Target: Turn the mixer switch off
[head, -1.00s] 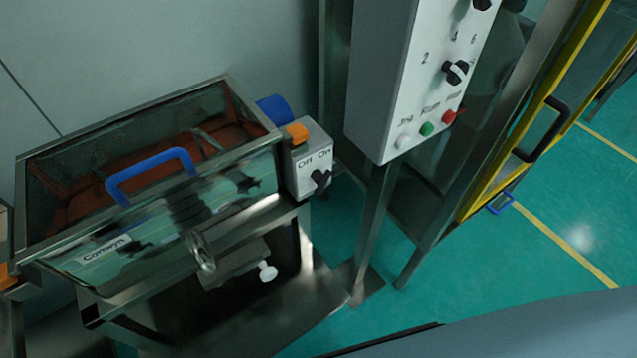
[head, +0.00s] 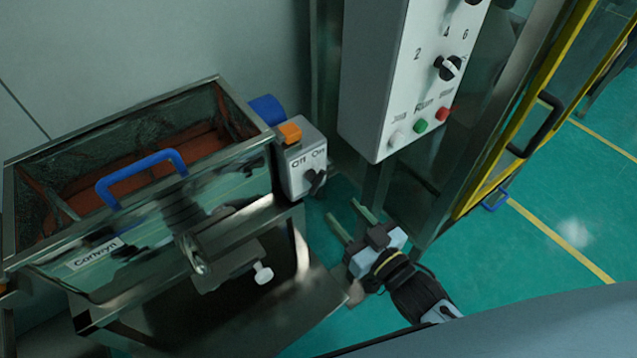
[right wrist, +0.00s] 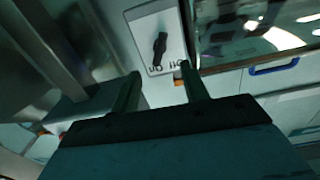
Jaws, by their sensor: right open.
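The mixer switch is a black rotary knob (head: 314,181) on a small grey box (head: 300,158) marked "Off" and "On", with an orange block on top. The box is fixed to the right end of the mixer (head: 140,225), a steel trough with a blue handle (head: 143,176). My right gripper (head: 346,215) is open and empty, below and to the right of the knob, apart from it. In the right wrist view the knob (right wrist: 159,48) shows beyond and between the open fingers (right wrist: 160,84), with the lettering upside down. My left gripper is not in view.
A white control panel (head: 385,95) with a dial and white, green and red buttons stands to the right of the switch box, on a post. A yellow-framed door (head: 525,115) is further right. A steel shelf (head: 300,305) lies below the mixer.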

